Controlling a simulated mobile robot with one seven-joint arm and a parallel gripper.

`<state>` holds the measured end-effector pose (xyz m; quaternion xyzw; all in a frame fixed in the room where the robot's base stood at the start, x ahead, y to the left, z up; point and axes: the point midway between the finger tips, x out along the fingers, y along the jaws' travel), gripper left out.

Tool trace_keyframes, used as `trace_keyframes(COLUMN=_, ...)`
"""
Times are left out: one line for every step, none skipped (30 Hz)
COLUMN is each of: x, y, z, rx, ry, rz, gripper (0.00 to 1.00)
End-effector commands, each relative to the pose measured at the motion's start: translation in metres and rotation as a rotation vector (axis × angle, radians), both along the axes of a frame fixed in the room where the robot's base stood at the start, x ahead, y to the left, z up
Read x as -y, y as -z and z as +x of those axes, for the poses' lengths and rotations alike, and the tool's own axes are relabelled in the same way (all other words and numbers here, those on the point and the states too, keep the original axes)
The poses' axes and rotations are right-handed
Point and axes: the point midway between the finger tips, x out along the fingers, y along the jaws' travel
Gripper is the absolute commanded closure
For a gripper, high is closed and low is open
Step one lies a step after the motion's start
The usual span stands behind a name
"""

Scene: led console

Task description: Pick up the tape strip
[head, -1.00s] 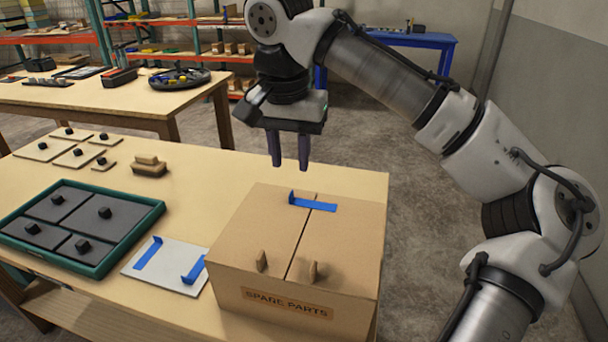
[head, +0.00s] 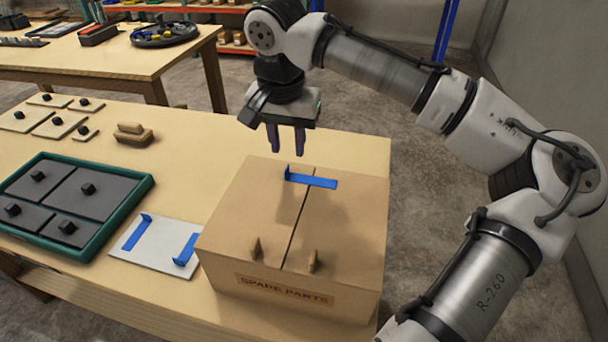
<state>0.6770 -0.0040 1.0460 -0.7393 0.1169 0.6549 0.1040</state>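A blue tape strip (head: 313,180) lies across the seam on top of the cardboard box (head: 240,215) labelled SPARE PARTS, with a raised tab at its left end. Two more blue tape strips, a left one (head: 137,232) and a right one (head: 186,250), lie on a white card (head: 150,262) left of the box, each with a raised tab. My gripper (head: 286,143) points down above the back edge of the box, close to the raised tab of the strip on the box in the picture. Its two fingers are apart with nothing between them.
A green-rimmed tray (head: 150,188) with grey knobbed panels sits on the left of the wooden table (head: 200,140). Pale knobbed plates (head: 55,124) and a wooden block (head: 133,137) lie behind it. The box has two wooden tabs (head: 314,261) standing at the front.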

Motion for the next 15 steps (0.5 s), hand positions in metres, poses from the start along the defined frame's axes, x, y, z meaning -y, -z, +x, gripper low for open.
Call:
trace_keyframes(x=0.0, y=0.002, z=0.0, rx=0.0, ry=0.0, rz=-0.001, gripper=0.69)
trace_keyframes(x=0.0, y=0.005, z=-0.001, rx=-0.002, ry=-0.001, rz=-0.002, gripper=0.69)
trace_keyframes(x=-0.001, y=0.009, z=-0.001, rx=-0.002, ry=0.0, rz=-0.002, gripper=0.69)
trace_keyframes(x=-0.001, y=0.013, z=-0.001, rx=-0.003, ry=0.0, rz=-0.002, gripper=0.69)
trace_keyframes(x=-0.001, y=0.018, z=-0.001, rx=-0.003, ry=0.0, rz=-0.002, gripper=0.69)
trace_keyframes(x=-0.002, y=0.024, z=-0.002, rx=-0.002, ry=0.0, rz=-0.003, gripper=0.69)
trace_keyframes(x=-0.002, y=0.029, z=-0.002, rx=-0.002, ry=0.0, rz=-0.003, gripper=0.69)
trace_keyframes(x=-0.003, y=0.034, z=-0.001, rx=-0.002, ry=0.0, rz=-0.003, gripper=0.69)
trace_keyframes(x=-0.003, y=0.04, z=-0.001, rx=-0.002, ry=0.0, rz=-0.003, gripper=0.69)
trace_keyframes(x=-0.003, y=0.043, z=0.0, rx=-0.002, ry=-0.001, rz=-0.003, gripper=0.69)
trace_keyframes(x=-0.003, y=0.046, z=0.0, rx=-0.002, ry=-0.001, rz=-0.002, gripper=0.69)
trace_keyframes(x=-0.002, y=0.049, z=0.001, rx=-0.001, ry=-0.001, rz=-0.002, gripper=0.69)
trace_keyframes(x=-0.002, y=0.051, z=0.001, rx=-0.001, ry=-0.001, rz=-0.002, gripper=0.69)
trace_keyframes(x=-0.002, y=0.052, z=0.001, rx=0.001, ry=0.0, rz=-0.001, gripper=0.69)
trace_keyframes(x=-0.002, y=0.053, z=0.001, rx=0.001, ry=0.0, rz=-0.001, gripper=0.69)
